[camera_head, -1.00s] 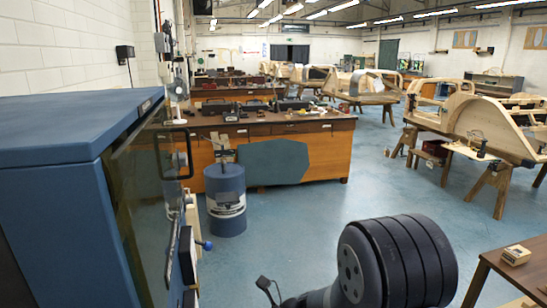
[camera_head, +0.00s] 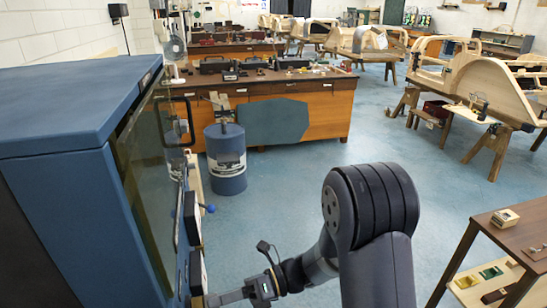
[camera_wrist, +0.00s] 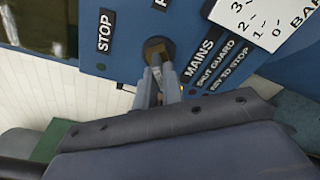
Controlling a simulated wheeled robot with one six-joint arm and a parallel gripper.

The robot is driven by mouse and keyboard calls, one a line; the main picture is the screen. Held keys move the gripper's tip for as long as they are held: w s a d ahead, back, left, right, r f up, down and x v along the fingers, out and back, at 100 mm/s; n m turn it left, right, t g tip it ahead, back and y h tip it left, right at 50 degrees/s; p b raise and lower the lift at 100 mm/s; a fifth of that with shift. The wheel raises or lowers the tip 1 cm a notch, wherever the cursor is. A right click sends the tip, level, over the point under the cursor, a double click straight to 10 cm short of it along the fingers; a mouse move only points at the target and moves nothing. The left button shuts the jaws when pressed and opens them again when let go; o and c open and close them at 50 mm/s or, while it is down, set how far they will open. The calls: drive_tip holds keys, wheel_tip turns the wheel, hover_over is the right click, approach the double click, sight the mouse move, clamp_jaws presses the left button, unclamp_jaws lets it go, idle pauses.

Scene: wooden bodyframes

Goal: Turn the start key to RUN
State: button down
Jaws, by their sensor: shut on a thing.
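The start key (camera_wrist: 157,48) shows in the wrist view as a brass-coloured piece on a blue panel (camera_wrist: 120,66). STOP is printed to its left, an R at the cut-off top edge, and MAINS, SHUT GUARD and KEY TO STOP to its right. My gripper (camera_wrist: 162,72) is shut on the key, its two grey fingers close together over the lower part. The fingers hide part of it, so its exact angle is unclear. In the head view my gripper (camera_head: 218,298) reaches the side of the blue cabinet (camera_head: 75,200); the key is hidden there.
A white gauge plate (camera_wrist: 265,25) marked BAR sits right of the key. A blue-knobbed lever (camera_head: 210,208) sticks out of the cabinet above my gripper. A blue drum (camera_head: 226,165) stands behind. A wooden table (camera_head: 495,235) is at right; the floor between is open.

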drive_tip(key=shift+r+m+p, duration=0.2)
drive_tip(key=shift+m+p, duration=0.5)
drive_tip(key=shift+p, duration=0.35)
drive_tip(key=m, duration=0.3)
drive_tip(key=shift+f+m+y, duration=0.15)
drive_tip(key=shift+m+y, duration=0.15)
drive_tip(key=c, duration=1.5)
unclamp_jaws()
drive_tip(key=shift+o, duration=0.2)
drive_tip(key=b+v, duration=0.2)
drive_tip(key=v, duration=0.8)
drive_tip(key=shift+w+d, duration=0.25)
drive_tip(key=shift+d, duration=0.05)
